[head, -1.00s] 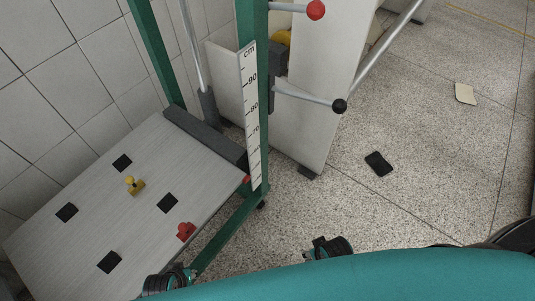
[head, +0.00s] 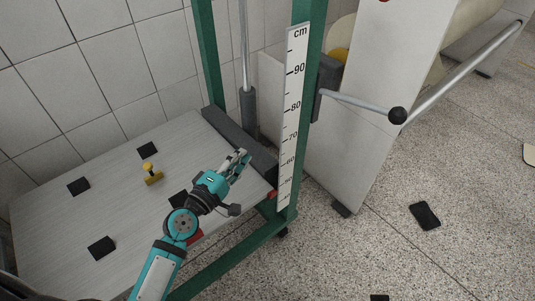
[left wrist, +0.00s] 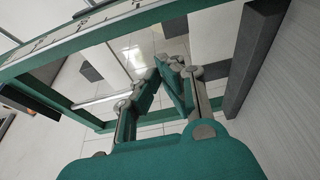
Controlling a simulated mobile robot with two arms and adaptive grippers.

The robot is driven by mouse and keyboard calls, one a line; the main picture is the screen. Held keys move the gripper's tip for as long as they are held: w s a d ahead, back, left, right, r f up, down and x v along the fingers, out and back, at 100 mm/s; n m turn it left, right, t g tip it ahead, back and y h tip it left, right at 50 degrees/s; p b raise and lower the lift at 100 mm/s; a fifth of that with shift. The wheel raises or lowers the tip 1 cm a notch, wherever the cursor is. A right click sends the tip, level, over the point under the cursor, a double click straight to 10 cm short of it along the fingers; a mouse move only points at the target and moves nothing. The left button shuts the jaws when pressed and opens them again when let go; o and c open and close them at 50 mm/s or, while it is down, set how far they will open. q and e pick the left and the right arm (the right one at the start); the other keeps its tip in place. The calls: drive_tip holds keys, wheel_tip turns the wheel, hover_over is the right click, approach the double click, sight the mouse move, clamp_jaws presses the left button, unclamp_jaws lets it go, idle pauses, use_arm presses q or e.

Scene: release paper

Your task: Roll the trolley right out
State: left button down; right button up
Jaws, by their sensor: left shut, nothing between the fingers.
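The trolley is a green upright frame (head: 300,130) with a white cm scale (head: 293,110) on its near post and a grey platform (head: 120,215) at its foot. My left gripper (head: 243,156) is over the platform's right end, in front of the dark grey bar (head: 232,135) along the platform's back, left of the scale post. Its fingers are shut and empty; the head view does not settle whether they touch anything. In the left wrist view the fingertips (left wrist: 172,64) meet, with the green frame (left wrist: 120,35) beyond them. My right gripper is out of view.
A yellow knob-like object (head: 152,175) and black square pads (head: 101,248) are on the platform. A black-knobbed lever (head: 370,107) sticks out right of the post. A pale panel (head: 365,110) stands behind. A black phone-like object (head: 425,216) lies on the otherwise fairly open floor at right.

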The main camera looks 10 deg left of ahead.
use_arm(q)
drive_tip(key=x, duration=1)
drive_tip(key=s+d, duration=0.3)
drive_tip(key=shift+p, duration=0.3)
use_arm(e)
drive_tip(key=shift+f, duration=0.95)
